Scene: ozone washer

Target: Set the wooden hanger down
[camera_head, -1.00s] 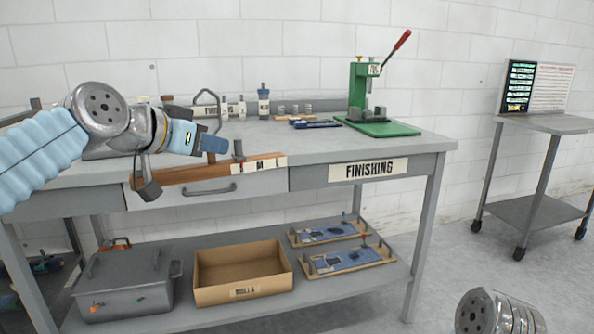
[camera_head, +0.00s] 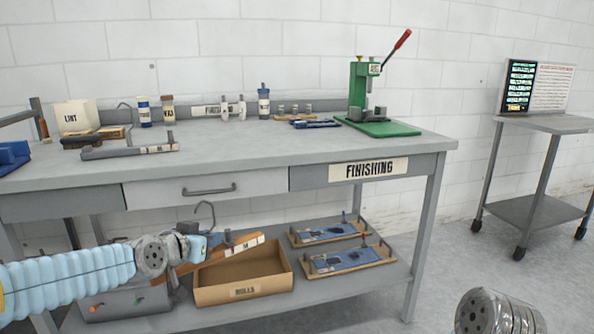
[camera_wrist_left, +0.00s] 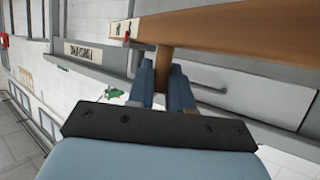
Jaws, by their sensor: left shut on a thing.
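The wooden hanger (camera_head: 247,243) has a brown wooden bar, a pale label near its right end and a grey wire hook (camera_head: 206,212). My left gripper (camera_head: 214,245) is shut on it near its middle. In the head view the hanger is tilted, right end higher, below the tabletop level and overlapping the cardboard box and lower shelf. In the left wrist view the hanger's bar (camera_wrist_left: 220,28) crosses the top, and the gripper's blue fingers (camera_wrist_left: 164,88) close on a short wooden piece below it. My right gripper's fingers are out of frame.
The grey FINISHING bench (camera_head: 240,160) has clear room at its front middle. A grey labelled bar (camera_head: 130,151), a LINT box (camera_head: 77,118) and a green press (camera_head: 375,128) stand on it. The lower shelf holds a cardboard box (camera_head: 245,292) and two blue-topped boards (camera_head: 347,260).

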